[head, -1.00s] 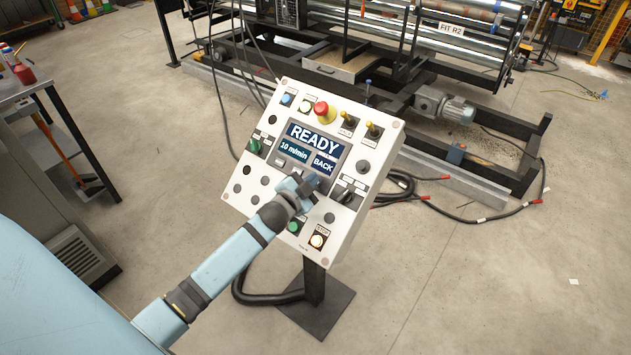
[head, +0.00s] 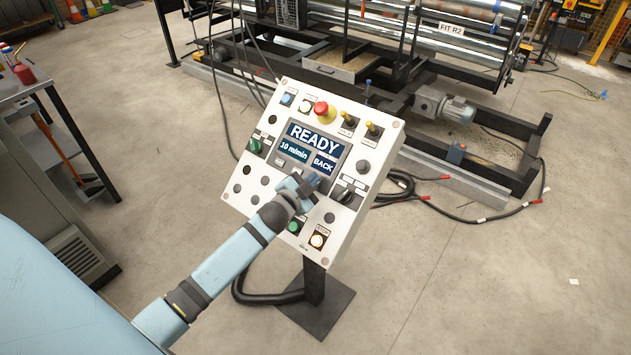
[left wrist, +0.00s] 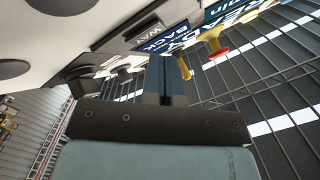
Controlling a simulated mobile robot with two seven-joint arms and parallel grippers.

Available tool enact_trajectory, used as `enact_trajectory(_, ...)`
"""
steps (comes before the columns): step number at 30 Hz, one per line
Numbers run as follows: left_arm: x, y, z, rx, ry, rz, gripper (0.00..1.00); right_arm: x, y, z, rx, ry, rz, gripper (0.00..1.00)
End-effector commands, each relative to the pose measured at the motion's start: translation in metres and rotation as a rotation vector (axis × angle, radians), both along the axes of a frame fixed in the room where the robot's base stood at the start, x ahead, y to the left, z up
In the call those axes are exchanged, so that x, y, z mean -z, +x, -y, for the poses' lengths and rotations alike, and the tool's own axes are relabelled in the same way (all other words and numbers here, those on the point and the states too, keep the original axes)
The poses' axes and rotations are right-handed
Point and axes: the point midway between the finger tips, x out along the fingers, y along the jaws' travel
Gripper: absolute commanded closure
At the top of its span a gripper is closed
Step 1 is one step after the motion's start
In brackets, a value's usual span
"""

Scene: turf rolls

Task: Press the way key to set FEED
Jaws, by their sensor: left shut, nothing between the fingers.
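The control panel (head: 345,220) stands tilted on a post. Its display (head: 313,140) reads READY, 10 m/min and BACK. My left gripper (head: 311,183) is shut and empty, just below the BACK field, and covers part of the key row under the display. The way key (left wrist: 147,32), dark and marked WAY, shows beside the BACK field in the left wrist view; in the head view it is hidden by the gripper. The left fingers (left wrist: 168,72) are close to the panel face there; I cannot tell whether they touch the key. My right gripper is not in view.
A roller machine (head: 440,60) stands behind the panel. Cables (head: 470,215) lie on the floor at right.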

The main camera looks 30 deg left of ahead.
Motion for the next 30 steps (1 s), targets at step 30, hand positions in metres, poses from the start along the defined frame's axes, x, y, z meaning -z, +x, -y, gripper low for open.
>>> enact_trajectory(30, 0.0096, 0.0079, 0.0008, 0.000, 0.000, 0.000, 1.00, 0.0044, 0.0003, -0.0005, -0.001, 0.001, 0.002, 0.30)
